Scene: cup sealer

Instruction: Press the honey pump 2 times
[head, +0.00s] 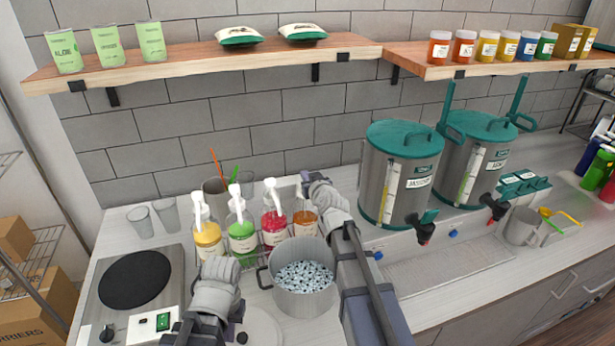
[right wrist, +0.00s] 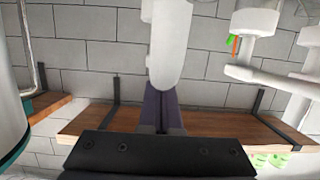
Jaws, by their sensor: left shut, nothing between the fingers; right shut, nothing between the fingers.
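The honey pump bottle (head: 306,221), with amber contents, stands at the right end of a row of pump bottles. My right gripper (head: 306,181) is at the top of it and hides its pump head in the head view. In the right wrist view, the shut, empty fingers (right wrist: 162,110) point at a white pump head (right wrist: 168,45) and overlap it. I cannot tell whether they touch it or how far it is pressed. My left gripper (head: 219,268) is low in front of the yellow and green bottles, shut and empty; its fingertips are hard to make out.
Yellow (head: 207,238), green (head: 241,237) and red (head: 273,228) pump bottles stand left of the honey. A steel pot (head: 303,300) of light pieces is in front, between my arms. Two steel dispensers (head: 391,185) stand right; a hot plate (head: 134,279) is left.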

